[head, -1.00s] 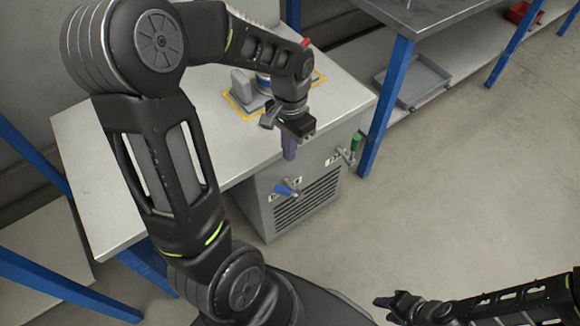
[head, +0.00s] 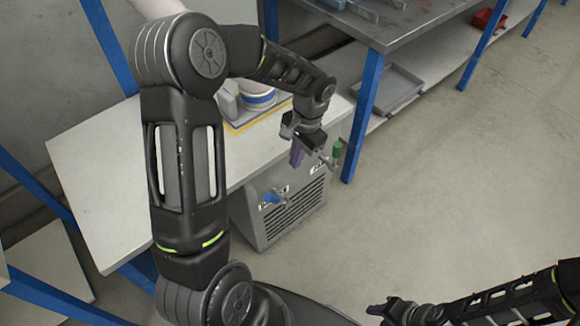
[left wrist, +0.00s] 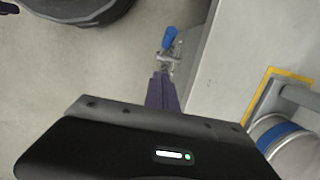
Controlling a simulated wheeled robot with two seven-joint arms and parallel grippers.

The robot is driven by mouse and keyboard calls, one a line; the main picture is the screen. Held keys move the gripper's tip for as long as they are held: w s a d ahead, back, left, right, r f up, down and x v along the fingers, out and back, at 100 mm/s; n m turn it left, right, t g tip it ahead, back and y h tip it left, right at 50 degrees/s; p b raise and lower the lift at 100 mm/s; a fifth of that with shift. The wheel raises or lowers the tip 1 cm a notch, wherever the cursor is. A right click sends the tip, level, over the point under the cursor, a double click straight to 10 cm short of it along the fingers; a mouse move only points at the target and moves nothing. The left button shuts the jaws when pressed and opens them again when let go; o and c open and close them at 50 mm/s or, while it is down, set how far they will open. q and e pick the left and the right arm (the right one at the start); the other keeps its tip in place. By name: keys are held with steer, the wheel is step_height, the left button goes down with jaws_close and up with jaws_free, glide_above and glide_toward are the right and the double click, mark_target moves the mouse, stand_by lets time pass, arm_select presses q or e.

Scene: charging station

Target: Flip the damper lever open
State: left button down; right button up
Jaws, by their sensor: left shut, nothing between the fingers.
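Two levers stick out from the front of a grey cabinet under the table: one with a blue handle (head: 271,198), pointing left, and one with a green handle (head: 337,149), upright. The labels beside them are too small to read, so I cannot tell which is the damper lever. My left gripper (head: 296,160), with purple fingers, is shut and empty. In the head view it appears between the handles, above the cabinet front. In the left wrist view the blue handle (left wrist: 169,38) lies beyond the fingertips (left wrist: 161,78), apart from them. My right gripper (head: 376,308) is low, away from the levers.
The white tabletop (head: 95,170) carries a blue-banded white object (head: 258,97) on a yellow-edged patch. The cabinet (head: 245,212) has a vented front. A blue table leg (head: 365,115) stands right of the green handle. The floor (head: 450,190) in front is clear.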

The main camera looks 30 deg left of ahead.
mark_target(272, 196)
arm_select(q)
steer(key=shift+s+a+f+b, duration=0.2)
steer(key=shift+s+a+f, duration=0.4)
steer(key=shift+f, duration=1.2)
steer(key=shift+s+a+f+b, duration=0.25)
steer(key=shift+s+f, duration=0.5)
steer(key=shift+f, duration=1.1)
steer(key=shift+s+a+f+b, duration=0.15)
steer(key=shift+s+a+f, duration=0.45)
steer(key=shift+f, duration=1.2)
steer(key=shift+s+d, duration=0.1)
steer(key=shift+s+a+f+t+b, duration=0.25)
steer(key=shift+s+f+t+b, duration=0.1)
steer(key=shift+s+t+b, duration=0.3)
steer(key=shift+s+f+b, duration=0.15)
steer(key=shift+s+b, duration=0.2)
steer(key=shift+b, duration=0.2)
steer(key=shift+s+a+f, duration=0.1)
steer(key=shift+s, duration=0.25)
steer(key=shift+r, duration=0.2)
